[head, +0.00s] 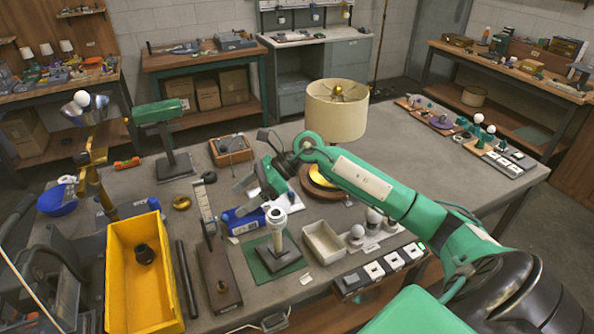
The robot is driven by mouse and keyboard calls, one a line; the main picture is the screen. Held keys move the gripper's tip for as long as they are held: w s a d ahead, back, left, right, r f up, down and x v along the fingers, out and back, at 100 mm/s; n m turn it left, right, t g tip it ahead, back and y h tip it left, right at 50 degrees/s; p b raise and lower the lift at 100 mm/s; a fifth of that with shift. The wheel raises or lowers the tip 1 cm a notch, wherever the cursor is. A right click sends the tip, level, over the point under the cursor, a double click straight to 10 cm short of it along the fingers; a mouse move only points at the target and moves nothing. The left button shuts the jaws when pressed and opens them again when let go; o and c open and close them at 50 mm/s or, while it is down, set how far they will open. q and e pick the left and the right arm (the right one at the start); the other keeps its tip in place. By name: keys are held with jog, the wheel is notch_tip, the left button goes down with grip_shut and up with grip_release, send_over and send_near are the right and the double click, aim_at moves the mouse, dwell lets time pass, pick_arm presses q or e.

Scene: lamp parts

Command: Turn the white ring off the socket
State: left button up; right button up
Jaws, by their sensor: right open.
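The socket stands upright on a post with a dark square base (278,254) on a green mat, front of the table's middle. The white ring (277,214) is at the top of the post, around the socket. My right gripper (268,201) reaches in from the right on the green arm. It is open, just above and behind the ring. Whether a finger touches the ring cannot be told, as the hand hides part of that area.
A yellow bin (145,280) and an upright scale on a wooden base (219,283) stand to the left. A white tray (323,242), bulbs (357,232) and a row of switches (374,270) are close on the right. A lampshade (337,110) stands behind.

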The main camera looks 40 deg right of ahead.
jog(key=s+d+n+g+h, duration=0.15)
jog(key=d+h, duration=0.55)
jog(key=d, duration=0.8)
jog(key=p, duration=0.6)
send_near(279, 211)
jog(key=shift+n+g, duration=0.25)
jog(key=shift+g, duration=0.2)
jog(key=x, duration=0.3)
jog(key=a+x, duration=0.1)
jog(key=x, duration=0.3)
jog(key=shift+a+f, duration=0.1)
jog(key=shift+x, duration=0.75)
jog(key=shift+c, duration=0.5)
